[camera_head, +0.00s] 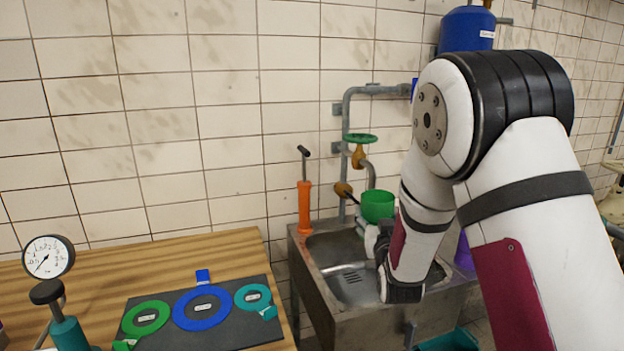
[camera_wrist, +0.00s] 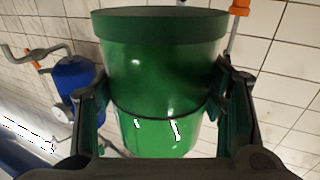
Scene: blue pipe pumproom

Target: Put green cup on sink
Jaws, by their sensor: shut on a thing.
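The green cup (camera_head: 377,206) shows above the sink in the head view, partly hidden by my arm. In the wrist view the green cup (camera_wrist: 165,70) fills the middle, between the two fingers of my gripper (camera_wrist: 165,100). The fingers are shut on its sides. The metal sink (camera_head: 345,318) stands against the tiled wall, with its basin and drain slots partly in view. My gripper (camera_head: 376,242) is over the basin, mostly hidden behind my wrist in the head view. I cannot tell whether the cup touches the sink.
A grey pipe with a green valve wheel (camera_head: 360,138) and tap rises behind the sink. An orange tool (camera_head: 305,205) stands at the sink's back left corner. A wooden table (camera_head: 215,253) at left holds a mat with coloured rings and a gauge (camera_head: 48,257). A purple object (camera_head: 464,252) is at right.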

